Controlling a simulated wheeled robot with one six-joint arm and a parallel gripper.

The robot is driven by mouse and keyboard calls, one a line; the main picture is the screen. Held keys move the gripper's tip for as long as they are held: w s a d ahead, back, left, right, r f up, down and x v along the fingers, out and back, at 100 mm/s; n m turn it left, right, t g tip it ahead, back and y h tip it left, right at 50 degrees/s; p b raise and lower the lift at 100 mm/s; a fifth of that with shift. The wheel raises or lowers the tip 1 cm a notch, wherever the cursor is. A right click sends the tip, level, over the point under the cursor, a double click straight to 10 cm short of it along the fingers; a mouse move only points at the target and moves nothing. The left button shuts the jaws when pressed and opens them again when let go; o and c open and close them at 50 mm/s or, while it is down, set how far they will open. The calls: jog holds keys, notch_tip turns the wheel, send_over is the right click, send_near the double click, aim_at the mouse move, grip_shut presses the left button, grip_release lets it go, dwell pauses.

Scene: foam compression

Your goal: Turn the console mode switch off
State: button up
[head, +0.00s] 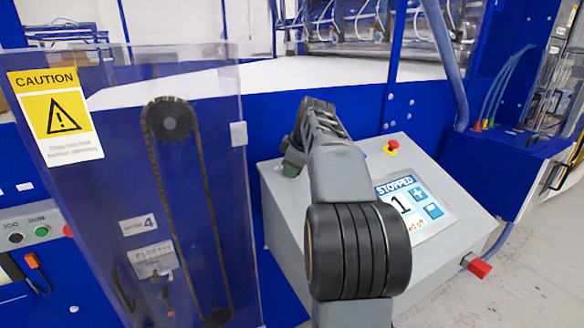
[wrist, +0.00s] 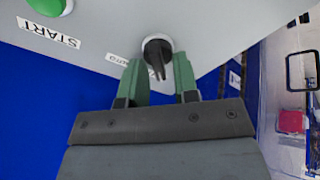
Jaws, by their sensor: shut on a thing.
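The grey console (head: 300,225) stands at the centre, its sloping top facing me. In the wrist view the black mode switch (wrist: 158,50) has a round base and a ridged knob, on the console face (wrist: 215,25). My gripper (wrist: 159,66) has its green fingers on either side of the knob and is shut on it. Part of the label beside the switch is hidden by the left finger. In the head view my gripper (head: 294,160) is at the console's left edge, and my arm hides the switch.
The console screen (head: 412,205) reads STOPPED. A red emergency button (head: 391,147) sits on the console top, and a red knob (head: 479,267) sticks out at its right. A green START button (wrist: 48,6) is near the switch. A clear guard (head: 110,200) stands left.

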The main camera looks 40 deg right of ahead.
jog(key=shift+r, duration=0.1)
jog(key=o, duration=0.6)
jog(key=p+v, duration=0.1)
jog(key=v, duration=1.2)
jog(key=shift+s+r, duration=0.2)
jog(key=shift+r, duration=0.1)
jog(key=s+a+f+m+g, duration=0.1)
jog(key=a+f+m, duration=0.1)
jog(key=a+f, duration=0.5)
jog(key=s+a+f+m, duration=0.2)
jog(key=a+f+m, duration=0.1)
jog(key=a+f, duration=0.4)
jog(key=s+a+f+m, duration=0.1)
jog(key=s+a+f, duration=0.2)
jog(key=f, duration=0.1)
jog(key=s+a+f+m, duration=0.1)
jog(key=s+a+f, duration=0.2)
jog(key=f, duration=0.2)
jog(key=s+a+f, duration=0.3)
jog(key=f, duration=0.1)
jog(key=shift+f+m, duration=0.15)
jog(key=shift+m, duration=0.25)
